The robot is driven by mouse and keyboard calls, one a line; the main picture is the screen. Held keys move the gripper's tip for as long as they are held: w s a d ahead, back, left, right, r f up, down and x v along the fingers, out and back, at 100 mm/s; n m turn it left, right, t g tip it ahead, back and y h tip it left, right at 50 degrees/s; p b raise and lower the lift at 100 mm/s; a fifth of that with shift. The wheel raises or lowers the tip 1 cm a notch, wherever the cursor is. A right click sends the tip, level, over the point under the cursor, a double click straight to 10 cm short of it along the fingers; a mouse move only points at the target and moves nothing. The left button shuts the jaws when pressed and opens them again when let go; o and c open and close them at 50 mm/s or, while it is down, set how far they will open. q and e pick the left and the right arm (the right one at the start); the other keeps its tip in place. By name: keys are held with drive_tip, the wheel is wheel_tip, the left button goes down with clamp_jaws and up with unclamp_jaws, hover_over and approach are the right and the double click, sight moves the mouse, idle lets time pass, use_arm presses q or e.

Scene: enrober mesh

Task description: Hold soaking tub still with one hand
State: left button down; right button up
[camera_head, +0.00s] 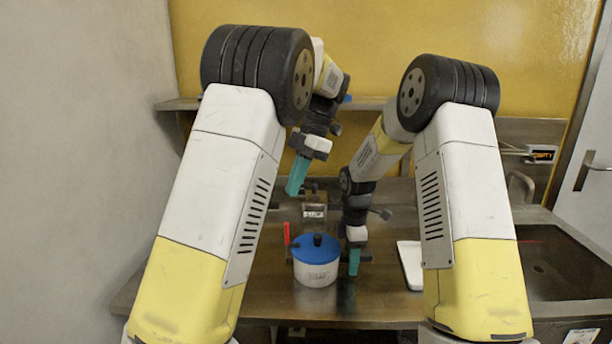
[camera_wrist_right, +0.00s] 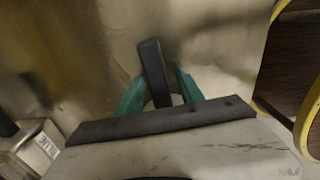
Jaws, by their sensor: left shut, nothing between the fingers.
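The soaking tub (camera_head: 316,274) is a white round pot with a blue lid (camera_head: 316,249) and a dark lid knob. It stands upright on the bench. My left gripper (camera_head: 297,177) has teal fingers. It is shut and empty, above and behind the tub. My right gripper (camera_head: 354,263) is low beside the tub's right side, at its dark side handle. In the right wrist view a dark bar (camera_wrist_right: 154,68) lies between the teal fingers of my right gripper (camera_wrist_right: 161,90). It looks like the handle. Whether the fingers press on it is unclear.
A small metal box with a label (camera_head: 314,209) stands behind the tub and also shows in the wrist view (camera_wrist_right: 38,149). A red upright piece (camera_head: 287,234) is left of the tub. A white tray (camera_head: 410,264) lies to the right, before the sink (camera_head: 557,268). The front bench (camera_head: 270,303) is clear.

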drive_tip(key=shift+r, duration=0.15)
wheel_tip(320, 180, up, 11)
drive_tip(key=shift+r, duration=0.1)
use_arm(q)
drive_tip(key=s+a+r+m+t+h, duration=0.3)
drive_tip(key=s+a+m+h, duration=0.3)
drive_tip(key=s+m, duration=0.45)
use_arm(e)
drive_tip(key=s+d+r+m+t+y, duration=0.1)
drive_tip(key=s+d+r+m+t, duration=0.2)
drive_tip(key=s+r+m, duration=0.65)
use_arm(q)
drive_tip(key=s+a+f+m+t, duration=0.2)
drive_tip(key=s+m+t, duration=0.3)
drive_tip(key=s+m, duration=0.8)
drive_tip(key=shift+a+m, duration=0.2)
drive_tip(key=shift+m, duration=0.65)
use_arm(e)
drive_tip(key=s+r+m+t, duration=0.1)
drive_tip(key=s+m, duration=0.3)
drive_tip(key=s, duration=0.4)
drive_tip(key=s+d+r+m+t+y, duration=0.1)
drive_tip(key=s+r+m+t, duration=0.1)
drive_tip(key=s+m, duration=0.3)
drive_tip(key=s+r, duration=0.1)
drive_tip(key=s, duration=0.2)
drive_tip(key=shift+s+d, duration=0.3)
use_arm(q)
drive_tip(key=shift+s, duration=0.1)
